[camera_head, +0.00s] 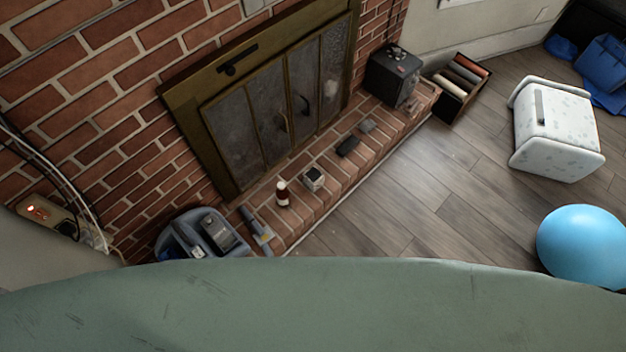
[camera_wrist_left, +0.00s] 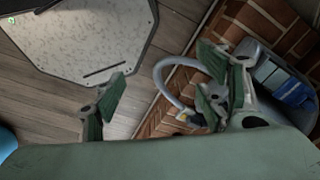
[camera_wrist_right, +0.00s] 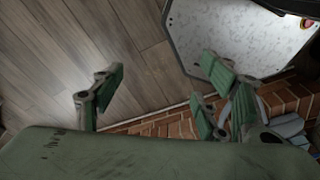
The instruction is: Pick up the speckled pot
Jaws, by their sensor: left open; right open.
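A small light pot-like thing with a dark top (camera_head: 314,179) stands on the brick hearth in the head view, in front of the fireplace doors. It may be the speckled pot, but it is too small to make out speckles. I cannot make it out in either wrist view. My left gripper (camera_wrist_left: 165,92) is open in the left wrist view, its fingers wide apart with nothing between them. My right gripper (camera_wrist_right: 158,90) is open and empty in the right wrist view. Neither gripper shows in the head view.
On the brick hearth (camera_head: 325,195) are a red-and-white bottle (camera_head: 282,193), a dark flat item (camera_head: 347,146) and a black box (camera_head: 392,77). A blue-grey caddy (camera_head: 201,234) stands left. A white patterned stool (camera_head: 555,130) and blue ball (camera_head: 583,246) stand right. Wood floor between is clear.

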